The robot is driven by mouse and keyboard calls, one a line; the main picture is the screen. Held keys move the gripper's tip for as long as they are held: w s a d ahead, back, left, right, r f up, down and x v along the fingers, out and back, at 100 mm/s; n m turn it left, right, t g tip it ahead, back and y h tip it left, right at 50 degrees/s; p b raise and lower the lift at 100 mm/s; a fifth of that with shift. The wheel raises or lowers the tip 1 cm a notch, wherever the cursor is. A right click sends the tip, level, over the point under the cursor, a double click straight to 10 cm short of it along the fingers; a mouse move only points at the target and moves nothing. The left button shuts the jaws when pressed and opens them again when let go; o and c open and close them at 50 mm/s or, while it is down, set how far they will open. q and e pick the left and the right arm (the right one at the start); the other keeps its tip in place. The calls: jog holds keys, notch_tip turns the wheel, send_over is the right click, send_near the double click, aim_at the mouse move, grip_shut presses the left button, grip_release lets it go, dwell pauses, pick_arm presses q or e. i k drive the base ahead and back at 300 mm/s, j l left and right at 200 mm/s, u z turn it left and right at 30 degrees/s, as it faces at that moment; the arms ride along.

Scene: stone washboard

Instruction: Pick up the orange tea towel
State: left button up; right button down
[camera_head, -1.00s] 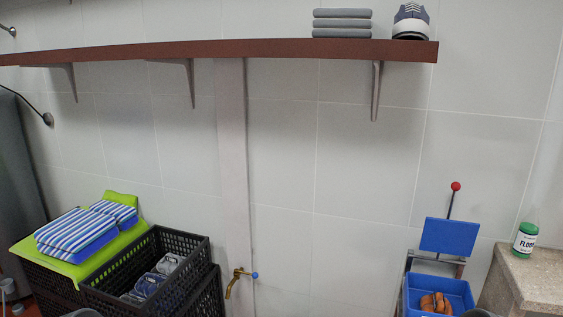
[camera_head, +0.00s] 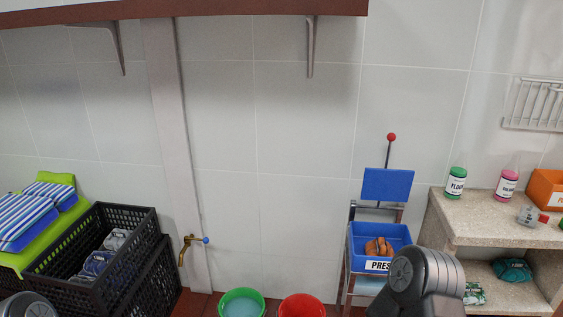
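An orange-brown folded bundle (camera_head: 378,248), which looks like the orange tea towel, lies in the blue tray (camera_head: 358,240) of a press-like stand, right of centre. The tray's label is partly covered by my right arm, whose dark grey joint rises at the lower right. A small part of my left arm shows at the bottom left corner. Neither gripper's fingers are in view, so I cannot see what they hold.
Black crates (camera_head: 150,222) stand at the left beside striped folded cloths (camera_head: 22,220). A green bucket (camera_head: 258,296) and a red bucket (camera_head: 322,300) are on the floor. A stone counter (camera_head: 485,215) with bottles stands at the right. A shelf (camera_head: 240,8) runs above.

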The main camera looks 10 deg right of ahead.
aim_at(378, 247)
jog(key=z, duration=1.3)
jog(key=i+j+z, duration=0.15)
jog(key=z, duration=0.3)
jog(key=j+z, duration=0.45)
jog(key=i+j+z, duration=0.1)
jog(key=j+z, duration=0.25)
jog(key=z, duration=0.15)
jog(key=j+z, duration=0.3)
jog(key=z, duration=0.15)
jog(key=k+j+z, duration=0.1)
jog(key=j, duration=0.3)
jog(key=k+j, duration=0.1)
jog(key=j, duration=0.35)
jog(key=k+j+z, duration=0.15)
jog(key=j, duration=0.65)
jog(key=k+z, duration=0.05)
